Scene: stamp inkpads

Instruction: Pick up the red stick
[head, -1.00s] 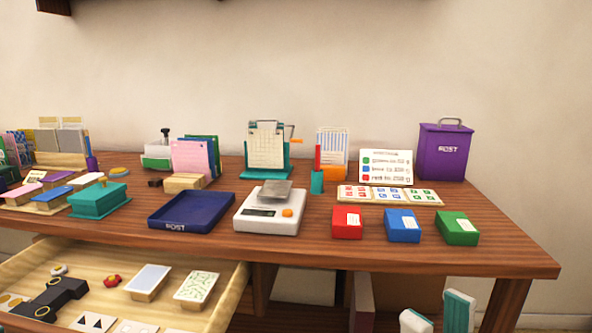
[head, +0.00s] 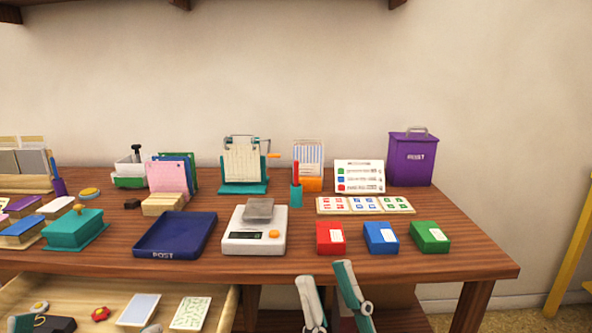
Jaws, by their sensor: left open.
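The red stick (head: 296,172) stands upright in a small teal cup (head: 296,196) on the table, behind the red pad box and right of the scale. Only its upper part shows; the cup hides its lower end. My right gripper (head: 323,273) is at the table's front edge, fingers pointing up in the picture and spread apart, empty, below and well short of the stick.
A white scale (head: 241,240) and a red box (head: 331,236) stand in front of the cup. An orange card holder (head: 309,184) is close behind it. A sample board (head: 408,205) lies to its right. An open drawer (head: 222,310) juts out at the lower left.

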